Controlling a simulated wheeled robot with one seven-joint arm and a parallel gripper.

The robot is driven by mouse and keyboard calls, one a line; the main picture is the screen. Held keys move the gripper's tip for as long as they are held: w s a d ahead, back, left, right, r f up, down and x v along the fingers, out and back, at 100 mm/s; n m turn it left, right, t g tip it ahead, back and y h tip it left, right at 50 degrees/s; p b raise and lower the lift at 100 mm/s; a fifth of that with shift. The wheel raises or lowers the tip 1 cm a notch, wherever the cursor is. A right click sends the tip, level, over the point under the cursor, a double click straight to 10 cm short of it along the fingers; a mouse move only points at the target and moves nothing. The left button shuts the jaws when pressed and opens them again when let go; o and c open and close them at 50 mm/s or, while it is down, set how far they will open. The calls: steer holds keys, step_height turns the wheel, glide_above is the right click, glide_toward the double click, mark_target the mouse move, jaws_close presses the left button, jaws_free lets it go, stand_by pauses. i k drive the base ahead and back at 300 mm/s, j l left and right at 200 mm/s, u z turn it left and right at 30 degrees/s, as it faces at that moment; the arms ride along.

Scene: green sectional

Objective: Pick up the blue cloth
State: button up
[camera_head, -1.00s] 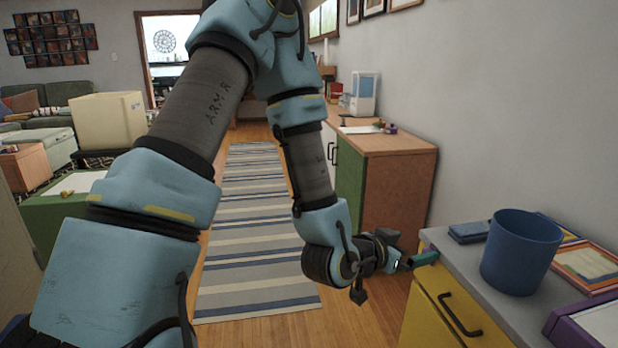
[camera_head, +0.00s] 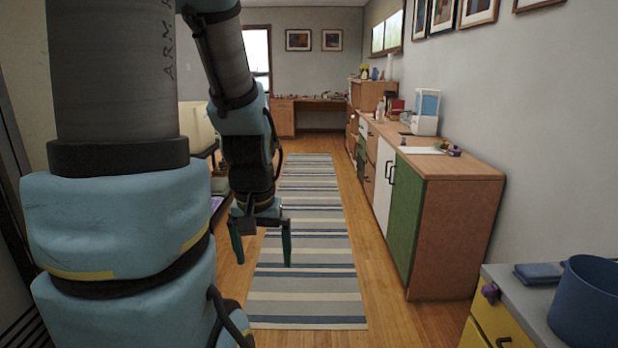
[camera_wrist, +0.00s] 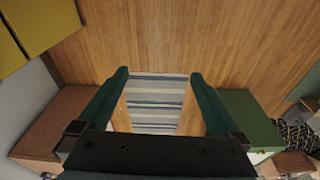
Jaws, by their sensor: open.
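The blue cloth (camera_head: 540,273) looks like a small folded square. It lies on the grey top of the yellow cabinet at the lower right of the head view, just left of a blue pot. My gripper (camera_head: 262,262) hangs over the striped rug, well to the left of the cloth, with its fingers apart and pointing down. In the wrist view my gripper (camera_wrist: 160,75) is open and empty, with only floor and rug between the fingers. I cannot make out the cloth in the wrist view.
The blue pot (camera_head: 590,305) stands close beside the cloth. A wooden cabinet with a green door (camera_head: 412,220) stands farther along the right wall. The striped rug (camera_head: 310,300) and floor are clear.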

mark_target(539, 273)
steer(key=z, duration=1.7)
steer(key=i+j+u, duration=0.3)
steer(key=i, duration=0.4)
steer(key=i+j+u, duration=0.1)
steer(key=i+u, duration=0.25)
steer(key=i, duration=0.3)
